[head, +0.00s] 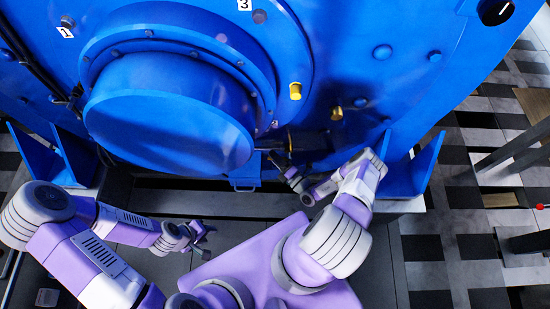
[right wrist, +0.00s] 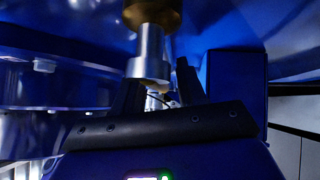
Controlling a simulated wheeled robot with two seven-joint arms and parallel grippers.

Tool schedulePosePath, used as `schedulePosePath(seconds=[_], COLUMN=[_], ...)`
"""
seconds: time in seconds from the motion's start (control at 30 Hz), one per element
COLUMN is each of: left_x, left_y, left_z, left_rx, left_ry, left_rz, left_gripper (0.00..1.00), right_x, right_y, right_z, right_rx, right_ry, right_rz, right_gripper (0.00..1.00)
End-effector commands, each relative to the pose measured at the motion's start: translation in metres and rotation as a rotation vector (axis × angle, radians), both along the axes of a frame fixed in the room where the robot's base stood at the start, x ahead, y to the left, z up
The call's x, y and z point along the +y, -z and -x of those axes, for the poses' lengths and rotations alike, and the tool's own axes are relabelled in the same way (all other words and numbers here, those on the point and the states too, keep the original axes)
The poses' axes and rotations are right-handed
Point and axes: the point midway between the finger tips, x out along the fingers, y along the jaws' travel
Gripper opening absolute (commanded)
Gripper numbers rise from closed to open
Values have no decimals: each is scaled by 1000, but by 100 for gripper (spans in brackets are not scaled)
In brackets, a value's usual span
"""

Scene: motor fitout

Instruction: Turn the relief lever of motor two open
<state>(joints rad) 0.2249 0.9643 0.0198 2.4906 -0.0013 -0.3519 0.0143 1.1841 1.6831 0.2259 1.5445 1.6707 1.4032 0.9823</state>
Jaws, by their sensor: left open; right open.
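The big blue motor housing (head: 345,60) fills the top of the head view. A yellow fitting (head: 295,91) and a brass fitting (head: 336,113) stick out of its face. I cannot tell which part is the relief lever, and no label for motor two is readable. My right gripper (head: 283,164) is open just below the housing, near a thin dark upright part (head: 290,140). In the right wrist view, a silver cylinder (right wrist: 149,55) under a brass piece (right wrist: 152,14) stands by its dark fingers; contact is unclear. My left gripper (head: 203,240) is open and empty, lower left.
A round blue drum (head: 165,115) bulges out left of my right gripper. Plates marked 1 (head: 65,32) and 3 (head: 244,5) are on the housing. A blue bracket (head: 415,165) stands right of my right arm. Checkered floor (head: 450,250) lies at the right.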

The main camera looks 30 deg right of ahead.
Motion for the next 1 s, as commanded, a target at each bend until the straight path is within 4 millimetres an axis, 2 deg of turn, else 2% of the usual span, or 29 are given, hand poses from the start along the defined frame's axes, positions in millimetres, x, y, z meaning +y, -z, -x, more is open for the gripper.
schedulePosePath(seconds=[0.2,0.47,0.5,0.83,1.0], left_x=[0,0,0,0,0], left_y=[0,0,0,-1,-5], left_z=[0,0,0,0,0], left_rx=[0,0,0,0,0], left_ry=[0,0,0,0,0], left_rz=[0,0,0,0,0], left_gripper=[43,43,43,43,43], right_x=[0,0,0,-1,-10], right_y=[0,0,0,0,1], right_z=[-1,0,0,1,6], right_rx=[0,0,0,2,22], right_ry=[0,0,0,3,25], right_rz=[0,0,0,3,34], right_gripper=[40,2,0,0,0])
